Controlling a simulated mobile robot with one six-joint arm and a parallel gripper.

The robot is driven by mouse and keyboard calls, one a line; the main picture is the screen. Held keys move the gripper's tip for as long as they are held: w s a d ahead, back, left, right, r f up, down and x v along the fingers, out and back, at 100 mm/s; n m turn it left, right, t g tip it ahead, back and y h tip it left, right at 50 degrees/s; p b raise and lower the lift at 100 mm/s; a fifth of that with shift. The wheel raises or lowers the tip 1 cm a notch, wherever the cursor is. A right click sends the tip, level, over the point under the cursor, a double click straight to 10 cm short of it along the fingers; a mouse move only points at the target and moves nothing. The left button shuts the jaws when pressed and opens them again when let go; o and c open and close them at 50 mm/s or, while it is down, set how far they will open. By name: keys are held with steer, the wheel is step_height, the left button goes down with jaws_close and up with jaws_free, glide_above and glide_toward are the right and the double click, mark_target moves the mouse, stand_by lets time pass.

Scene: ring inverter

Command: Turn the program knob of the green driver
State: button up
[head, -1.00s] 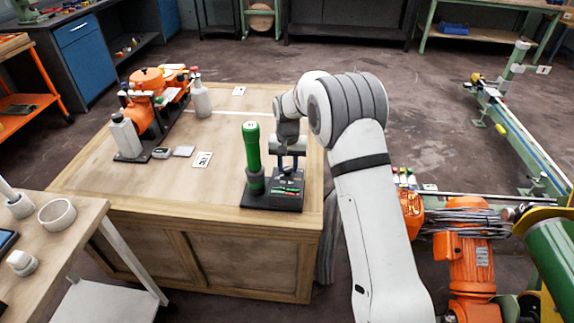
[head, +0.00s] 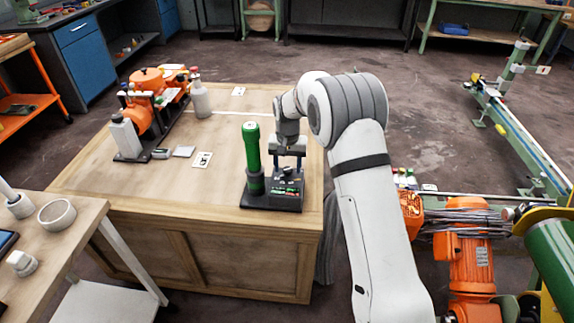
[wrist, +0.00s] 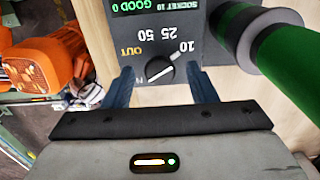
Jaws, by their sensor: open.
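The green driver (head: 251,150) stands upright in its dark base (head: 262,204) at the front right of the wooden bench, and its green body shows at the right of the wrist view (wrist: 285,55). The program knob (wrist: 160,69) is black with a white pointer line, on the base's dark panel. Printed marks 10, 25, 50 and OUT surround it, upside down in the wrist view. My gripper (wrist: 160,75) is open, with one blue-grey finger on each side of the knob. I cannot tell whether the fingers touch it.
A lit display (wrist: 157,6) sits on the panel beyond the knob. An orange machine (head: 150,105) and a grey bottle (head: 201,100) stand at the bench's back left. Small cards lie mid-bench, with bare wood around them.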

mark_target(288, 169)
step_height(288, 169, up, 8)
steer(key=shift+f, duration=0.1)
stand_by(0.6)
steer(key=s+d+r+t+p, duration=0.1)
steer(key=s+d+r+p, duration=0.1)
steer(key=s+d+r, duration=1.1)
steer(key=s+d, duration=0.3)
steer(key=s, duration=0.8)
steer(key=s+d+t+p, duration=0.1)
steer(key=s+d, duration=0.2)
steer(key=s, duration=0.8)
steer(key=shift+s+d+r+t, duration=0.25)
steer(key=shift+s+d+t, duration=0.05)
steer(key=shift+s+d, duration=0.05)
